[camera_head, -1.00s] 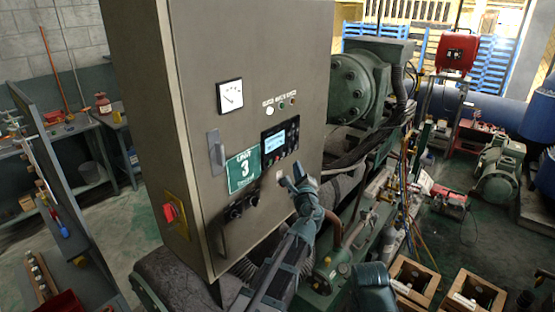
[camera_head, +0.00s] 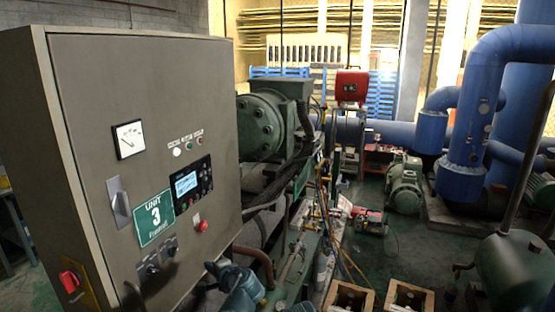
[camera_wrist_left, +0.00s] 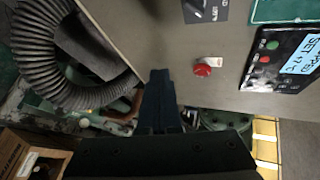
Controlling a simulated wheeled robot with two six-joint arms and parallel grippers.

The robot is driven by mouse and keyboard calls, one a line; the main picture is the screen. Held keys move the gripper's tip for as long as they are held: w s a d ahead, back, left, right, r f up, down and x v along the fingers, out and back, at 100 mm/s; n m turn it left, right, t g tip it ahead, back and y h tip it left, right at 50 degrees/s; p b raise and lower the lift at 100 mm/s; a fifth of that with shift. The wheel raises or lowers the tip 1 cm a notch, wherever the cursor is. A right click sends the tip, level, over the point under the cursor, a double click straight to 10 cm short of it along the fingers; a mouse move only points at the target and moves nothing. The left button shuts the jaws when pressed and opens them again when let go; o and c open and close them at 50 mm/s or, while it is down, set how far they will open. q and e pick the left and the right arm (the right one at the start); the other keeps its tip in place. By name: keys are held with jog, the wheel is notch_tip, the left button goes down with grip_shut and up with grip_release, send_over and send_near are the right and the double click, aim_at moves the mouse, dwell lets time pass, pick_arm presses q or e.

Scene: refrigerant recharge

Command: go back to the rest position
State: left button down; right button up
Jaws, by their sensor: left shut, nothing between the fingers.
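My left gripper (camera_head: 222,272) is low at the bottom of the head view, in front of the lower right part of the grey control cabinet (camera_head: 95,120). In the left wrist view its fingers (camera_wrist_left: 160,90) are together with nothing between them. The red button (camera_head: 202,226) on the cabinet door is in plain sight above the gripper. It also shows in the left wrist view (camera_wrist_left: 203,70), to the right of the fingertips and apart from them. My right gripper is in neither view.
A ribbed hose (camera_wrist_left: 65,60) curves close to the left fingers. The green compressor (camera_head: 265,120) stands behind the cabinet. Wooden crates (camera_head: 408,300) stand on the floor at the bottom. A green tank (camera_head: 515,270) is at the right. Open floor (camera_head: 395,250) lies between.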

pick_arm(q)
jog(key=s+d+f+n+g+h+b, duration=0.1)
jog(key=s+d+f+n+g+h, duration=0.1)
jog(key=s+d+f, duration=0.3)
jog(key=s+d+f+n+g+h+b, duration=0.2)
jog(key=s+d+f+g, duration=0.3)
jog(key=s+f, duration=0.3)
jog(key=s+d+f+n+g+h+b, duration=0.2)
jog(key=s+d+f, duration=0.3)
jog(key=s, duration=0.6)
jog(key=shift+s+d+f+n+g+h, duration=0.15)
jog(key=shift+s+f+n+g+h, duration=0.2)
jog(key=shift+f+g+h, duration=0.4)
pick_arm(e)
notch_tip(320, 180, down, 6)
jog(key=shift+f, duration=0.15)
pick_arm(q)
jog(key=shift+w, duration=0.1)
